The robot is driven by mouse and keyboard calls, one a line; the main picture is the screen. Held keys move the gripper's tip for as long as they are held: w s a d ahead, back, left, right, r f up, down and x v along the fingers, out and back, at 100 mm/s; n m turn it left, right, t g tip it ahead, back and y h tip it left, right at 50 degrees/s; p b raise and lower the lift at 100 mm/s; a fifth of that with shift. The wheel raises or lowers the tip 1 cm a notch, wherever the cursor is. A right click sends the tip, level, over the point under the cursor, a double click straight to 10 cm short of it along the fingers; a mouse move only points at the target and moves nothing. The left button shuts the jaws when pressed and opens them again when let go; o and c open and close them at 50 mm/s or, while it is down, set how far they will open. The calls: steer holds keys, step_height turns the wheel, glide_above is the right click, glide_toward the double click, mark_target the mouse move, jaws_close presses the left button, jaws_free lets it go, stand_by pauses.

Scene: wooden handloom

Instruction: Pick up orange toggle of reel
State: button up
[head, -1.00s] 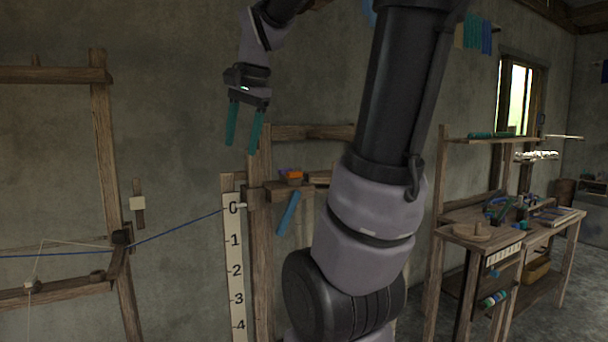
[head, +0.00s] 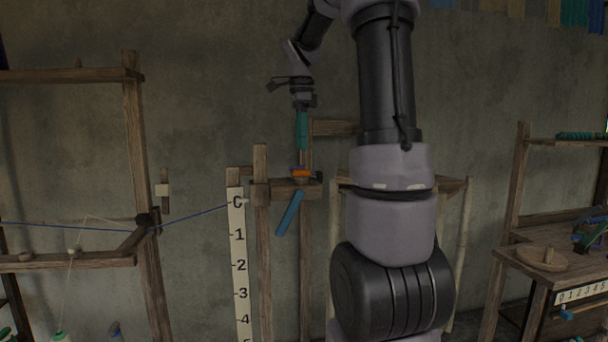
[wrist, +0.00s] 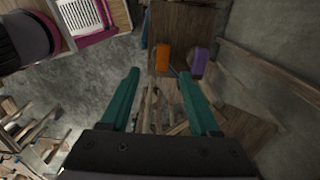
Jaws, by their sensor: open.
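The orange toggle (head: 301,172) sits on top of a small wooden ledge (head: 284,188) on the reel's post. In the wrist view the orange toggle (wrist: 162,58) shows just beyond the fingertips, between their lines, with a purple toggle (wrist: 200,62) to its right. My gripper (head: 302,148) points down above the orange toggle in the head view; its teal fingers overlap there. In the wrist view my gripper (wrist: 158,75) is open and empty, with its fingers apart. I cannot tell the exact height of the gap to the toggle.
A blue lever (head: 290,212) hangs below the ledge. A numbered scale board (head: 238,260) stands to its left, with a blue thread (head: 195,217) running to its top. A wooden frame (head: 140,180) stands at left and a workbench (head: 550,262) at right. The wall is behind.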

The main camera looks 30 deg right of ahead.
mark_target(302, 170)
steer(key=f, duration=0.7)
steer(key=shift+w+d+f, duration=0.15)
steer(key=shift+w+f, duration=0.05)
steer(key=shift+w, duration=0.05)
jaws_close()
